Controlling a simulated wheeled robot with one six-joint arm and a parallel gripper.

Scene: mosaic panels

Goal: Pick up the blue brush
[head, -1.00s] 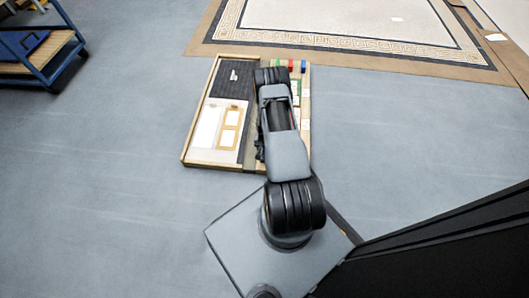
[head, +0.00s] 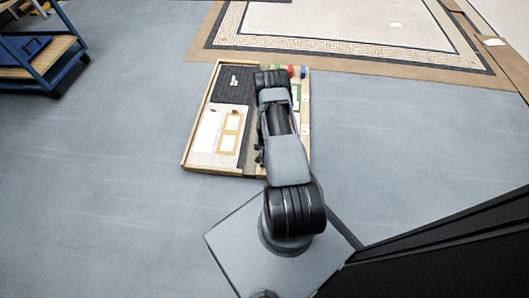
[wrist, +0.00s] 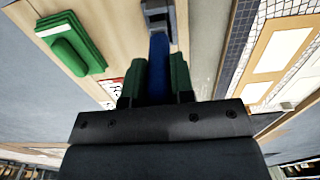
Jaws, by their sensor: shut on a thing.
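The blue brush shows in the wrist view as a blue strip (wrist: 159,50) between the two green-faced fingers of my gripper (wrist: 159,80). The fingers are shut on it from both sides. A grey piece (wrist: 158,14) sits at the strip's far end; I cannot tell whether it is part of the brush. The brush's near end is hidden by the gripper body. In the head view my arm covers the gripper and the brush.
A shallow wooden tray (head: 188,150) lies on the grey-blue floor, holding a dark panel (head: 226,86) and framed pieces (head: 230,132). Red (head: 290,70) and blue (head: 303,71) items sit at its far right. A green block (wrist: 70,45) is left of my gripper. A blue cart (head: 45,70) stands far left.

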